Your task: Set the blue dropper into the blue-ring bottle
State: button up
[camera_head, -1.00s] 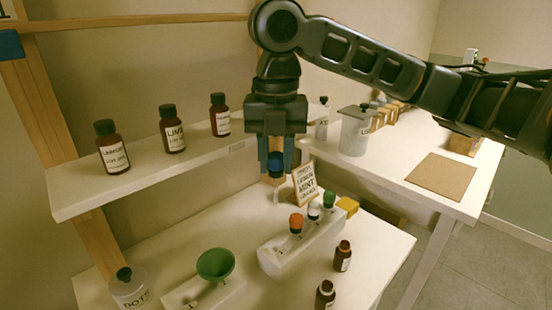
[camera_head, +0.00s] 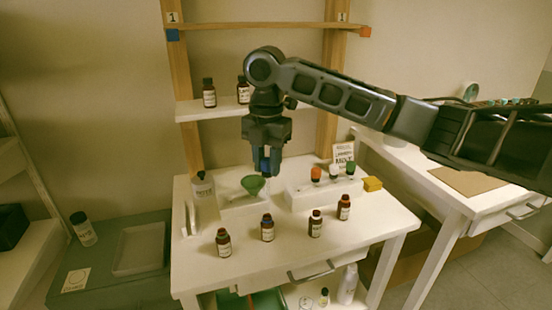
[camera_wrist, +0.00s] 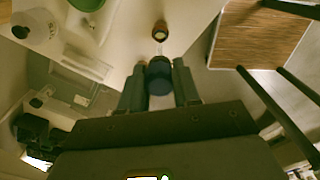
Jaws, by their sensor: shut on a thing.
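My gripper (camera_head: 264,172) is shut on the blue dropper (camera_head: 265,160), above the white table behind the front bottles. In the wrist view the dropper's round blue cap (camera_wrist: 159,76) sits between the fingers, with a thin pale tip pointing toward a brown bottle (camera_wrist: 160,31). In the head view, a brown bottle with a blue-looking ring (camera_head: 268,228) stands upright on the table, below the gripper and apart from it. Other brown bottles stand to its left (camera_head: 223,243) and right (camera_head: 315,224), (camera_head: 344,208); their ring colours are hard to tell.
A green funnel (camera_head: 253,184) sits on a white stand behind the bottles. A white rack (camera_head: 325,192) holds orange, white and green droppers, with a yellow block (camera_head: 372,184) beside it. A shelf (camera_head: 230,109) with bottles is behind. The table's front (camera_head: 290,258) is clear.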

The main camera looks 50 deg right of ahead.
aim_at(266, 172)
jog(key=shift+a+f, duration=0.15)
jog(key=shift+a, duration=0.15)
jog(key=shift+f+b, duration=0.8)
jog(key=shift+f, duration=1.2)
jog(key=shift+f, duration=0.4)
jog(key=shift+f+b, duration=1.15)
jog(key=shift+f, duration=0.85)
jog(key=shift+f, duration=0.25)
jog(key=shift+f+b, duration=0.8)
jog(key=shift+f, duration=0.4)
jog(key=o, duration=0.7)
